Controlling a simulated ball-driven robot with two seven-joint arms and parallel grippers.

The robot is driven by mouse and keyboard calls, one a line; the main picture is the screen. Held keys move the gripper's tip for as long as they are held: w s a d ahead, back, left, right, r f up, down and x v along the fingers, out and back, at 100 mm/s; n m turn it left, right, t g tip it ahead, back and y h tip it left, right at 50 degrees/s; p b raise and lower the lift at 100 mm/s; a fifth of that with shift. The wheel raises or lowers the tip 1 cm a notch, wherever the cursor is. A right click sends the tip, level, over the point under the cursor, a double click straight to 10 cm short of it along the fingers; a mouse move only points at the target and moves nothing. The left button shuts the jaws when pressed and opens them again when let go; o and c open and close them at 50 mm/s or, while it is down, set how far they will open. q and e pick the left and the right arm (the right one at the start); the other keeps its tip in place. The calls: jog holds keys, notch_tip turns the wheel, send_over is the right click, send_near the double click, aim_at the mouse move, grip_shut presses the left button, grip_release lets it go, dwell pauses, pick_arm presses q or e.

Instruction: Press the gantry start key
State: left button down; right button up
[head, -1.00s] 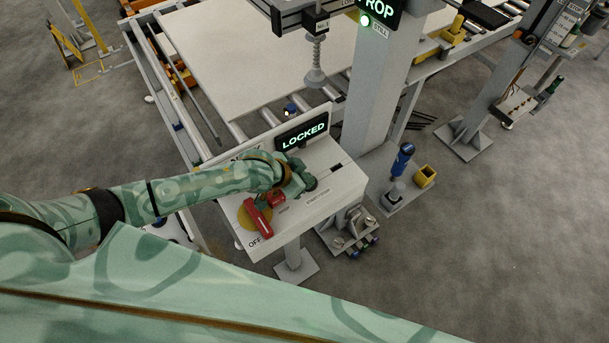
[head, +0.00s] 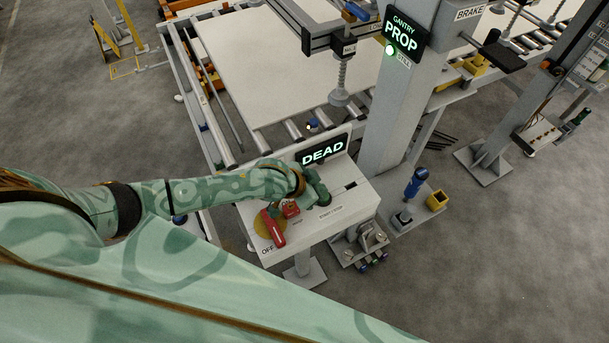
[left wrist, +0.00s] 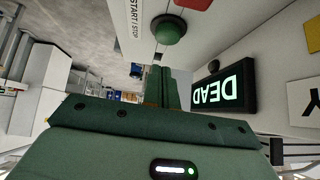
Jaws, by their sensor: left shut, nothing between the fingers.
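The control console (head: 345,207) has a lit display (head: 322,152) reading DEAD. A red handle (head: 273,229) lies across a yellow disc beside the word OFF, with a small red block (head: 291,208) next to it. A green round key (left wrist: 168,30) shows in the left wrist view beside the START / STOP label (left wrist: 134,17). My left gripper (head: 318,191) is over the console's top; in the wrist view its green fingers (left wrist: 160,84) are shut and empty, pointing near the green key. I cannot tell whether they touch it. My right gripper is out of view.
A grey post (head: 403,95) with a PROP display (head: 402,36) stands behind the console. A roller table with a pale sheet (head: 270,70) lies beyond. A blue-topped tool (head: 416,182) and a yellow box (head: 437,200) sit on a low plate at right. Floor is open at lower right.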

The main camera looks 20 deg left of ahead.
pick_arm(q)
jog(key=v, duration=0.8)
jog(key=shift+a, duration=0.2)
dwell(0.3)
